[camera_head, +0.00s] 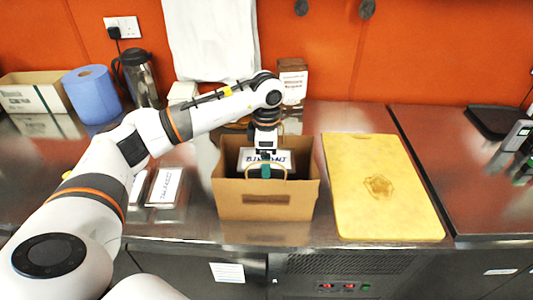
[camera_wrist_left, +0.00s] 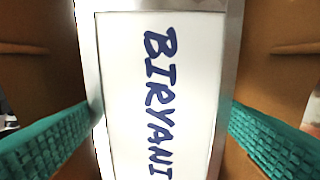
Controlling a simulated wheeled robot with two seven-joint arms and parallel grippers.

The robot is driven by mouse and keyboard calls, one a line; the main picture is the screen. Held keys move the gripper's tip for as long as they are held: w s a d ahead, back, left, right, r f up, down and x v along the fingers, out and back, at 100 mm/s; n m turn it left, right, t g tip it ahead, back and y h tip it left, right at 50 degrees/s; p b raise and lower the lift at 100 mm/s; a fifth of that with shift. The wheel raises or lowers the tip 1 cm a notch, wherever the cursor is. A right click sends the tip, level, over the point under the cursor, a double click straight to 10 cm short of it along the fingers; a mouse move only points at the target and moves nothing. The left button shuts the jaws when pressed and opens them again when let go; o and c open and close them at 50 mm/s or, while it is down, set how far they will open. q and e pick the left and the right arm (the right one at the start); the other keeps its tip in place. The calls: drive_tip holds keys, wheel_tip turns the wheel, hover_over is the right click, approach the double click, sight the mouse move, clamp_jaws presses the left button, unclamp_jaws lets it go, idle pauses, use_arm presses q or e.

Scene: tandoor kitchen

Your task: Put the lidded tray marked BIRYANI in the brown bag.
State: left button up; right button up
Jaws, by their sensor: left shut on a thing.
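The brown bag (camera_head: 240,200) stands open-topped on the steel counter. My left gripper (camera_head: 266,171) reaches down from above into its opening. It is shut on the lidded tray marked BIRYANI (camera_head: 249,157), whose white lid shows between the bag walls in the head view. In the left wrist view, the tray (camera_wrist_left: 160,90) lies between my teal finger pads (camera_wrist_left: 160,140), with the brown bag walls (camera_wrist_left: 285,50) on both sides. Whether the tray touches the bag floor is hidden. My right gripper is not in view.
Other lidded trays (camera_head: 165,187) lie left of the bag, partly behind my left arm. A yellow cutting board (camera_head: 380,215) lies to the right. A blue paper roll (camera_head: 92,95) and a dark jug (camera_head: 141,78) stand at the back left. The far right counter has free room.

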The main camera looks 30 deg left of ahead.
use_arm(q)
drive_tip(key=shift+f+b, duration=1.6)
drive_tip(key=shift+f, duration=0.9)
drive_tip(key=o, duration=1.1)
drive_tip(key=shift+o, duration=0.2)
drive_tip(key=shift+r, duration=0.1)
wheel_tip(320, 180, up, 20)
drive_tip(key=p, duration=1.2)
drive_tip(key=shift+p, duration=0.35)
